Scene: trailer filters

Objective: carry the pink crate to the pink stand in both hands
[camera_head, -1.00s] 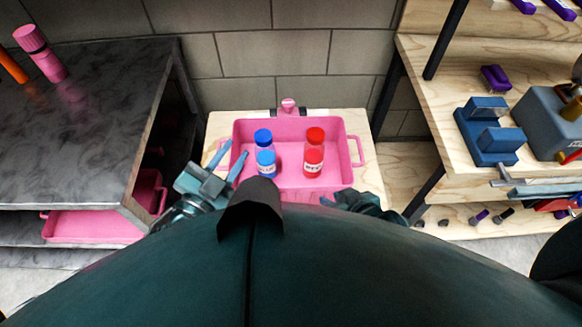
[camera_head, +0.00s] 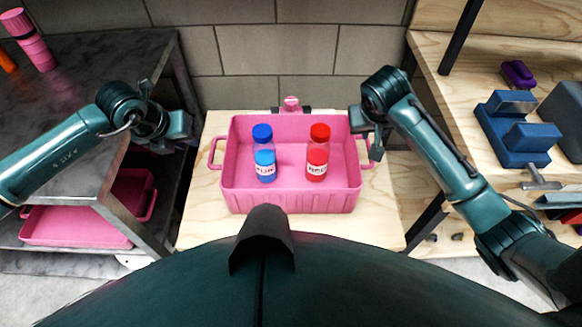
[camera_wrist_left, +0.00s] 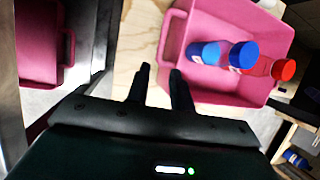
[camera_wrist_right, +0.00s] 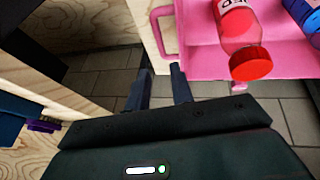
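The pink crate (camera_head: 290,200) sits level on a pale wooden stand (camera_head: 200,225), with a loop handle at each side. No contact shows. I cannot tell which surface is the pink stand.
A dark table (camera_head: 85,75) stands at left, with another pink crate (camera_head: 75,225) on its lower shelf. A wooden bench at right carries blue blocks (camera_head: 515,130). A small pink fitting (camera_head: 291,104) is behind the crate, before the block wall.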

